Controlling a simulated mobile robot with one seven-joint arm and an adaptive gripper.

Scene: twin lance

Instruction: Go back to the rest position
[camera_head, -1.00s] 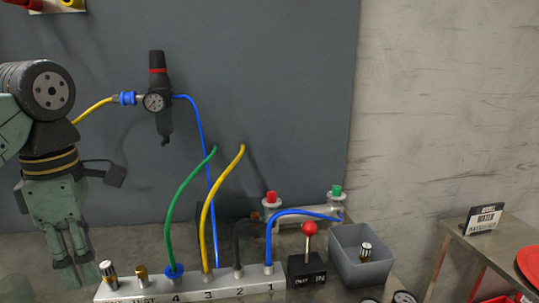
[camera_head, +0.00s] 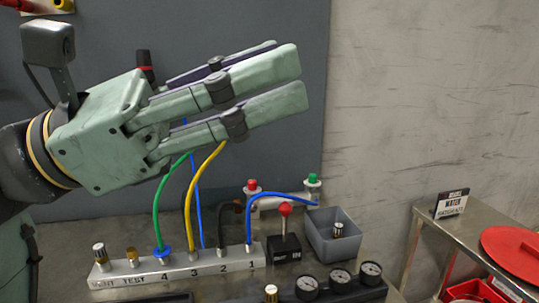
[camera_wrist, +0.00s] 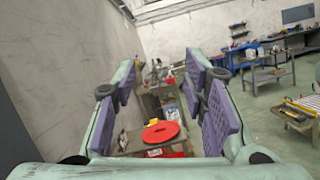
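My gripper (camera_head: 290,72) is raised in the upper left of the head view, in front of the dark wall panel, with its green fingers pointing right. In the wrist view its purple-padded fingers (camera_wrist: 160,78) stand wide apart with nothing between them. The arm partly hides the black pressure regulator (camera_head: 145,66) and the upper part of the hoses. The numbered manifold block (camera_head: 205,262) lies below on the bench, with a green hose (camera_head: 158,205), a yellow hose (camera_head: 189,200) and a blue hose (camera_head: 249,225) rising from it.
A red-knobbed lever box (camera_head: 284,248) and a grey bin (camera_head: 335,250) holding a small fitting stand right of the manifold. Several gauges (camera_head: 340,279) are in front. A side table with a sign (camera_head: 452,204) and a red round lid (camera_head: 515,250) is at right.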

